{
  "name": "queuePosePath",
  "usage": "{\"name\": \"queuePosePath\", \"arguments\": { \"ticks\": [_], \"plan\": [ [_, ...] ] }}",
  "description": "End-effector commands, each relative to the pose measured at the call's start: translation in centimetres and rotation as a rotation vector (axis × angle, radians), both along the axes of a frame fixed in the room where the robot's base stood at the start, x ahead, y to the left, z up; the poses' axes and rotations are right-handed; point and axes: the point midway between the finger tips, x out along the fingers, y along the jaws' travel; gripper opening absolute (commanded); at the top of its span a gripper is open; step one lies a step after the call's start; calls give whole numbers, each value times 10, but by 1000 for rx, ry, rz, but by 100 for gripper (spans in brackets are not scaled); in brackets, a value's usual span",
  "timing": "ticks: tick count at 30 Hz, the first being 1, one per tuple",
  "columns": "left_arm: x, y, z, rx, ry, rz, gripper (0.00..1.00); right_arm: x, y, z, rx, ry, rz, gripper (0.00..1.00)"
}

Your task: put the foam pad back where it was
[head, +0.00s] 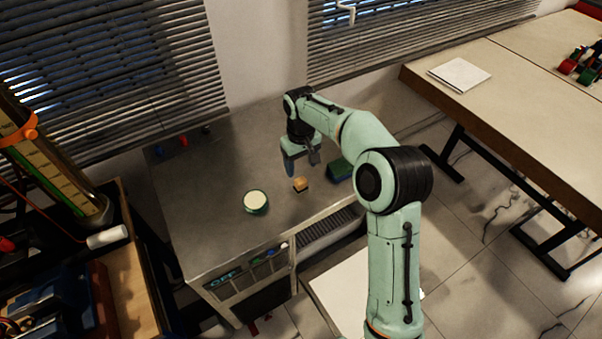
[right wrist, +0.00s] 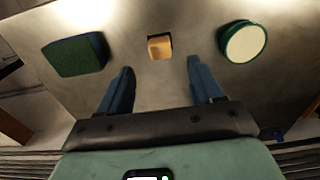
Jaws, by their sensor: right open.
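A green block with dark blue sides (right wrist: 75,56) lies on the grey metal bench; in the head view it (head: 340,170) is partly hidden by my right arm. A small tan-orange block (head: 300,184) lies on the bench to its left. In the right wrist view the tan block (right wrist: 161,47) is ahead of and between my fingertips, apart from them. I cannot tell which of the two is the foam pad. My right gripper (head: 302,166) is open and empty above the bench; its two blue fingers also show in the right wrist view (right wrist: 160,68). My left gripper is not in view.
A round cream-topped disc with a green rim (head: 255,202) stands on the bench (head: 215,225), left of the tan block. Small red and blue items sit at the bench's back left. A wooden table (head: 520,100) stands at the right. The bench's left part is mostly clear.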

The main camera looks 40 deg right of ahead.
Motion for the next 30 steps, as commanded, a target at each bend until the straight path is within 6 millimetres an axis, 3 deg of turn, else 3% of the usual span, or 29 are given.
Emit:
{"name": "queuePosePath", "arguments": {
  "ticks": [3,9,30],
  "plan": [
    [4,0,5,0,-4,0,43,1,0,23,0,-4,0,66],
    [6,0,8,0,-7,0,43,0,0,40,0,-1,-1,66],
    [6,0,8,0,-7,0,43,0,0,40,0,1,-1,66]
  ]
}}
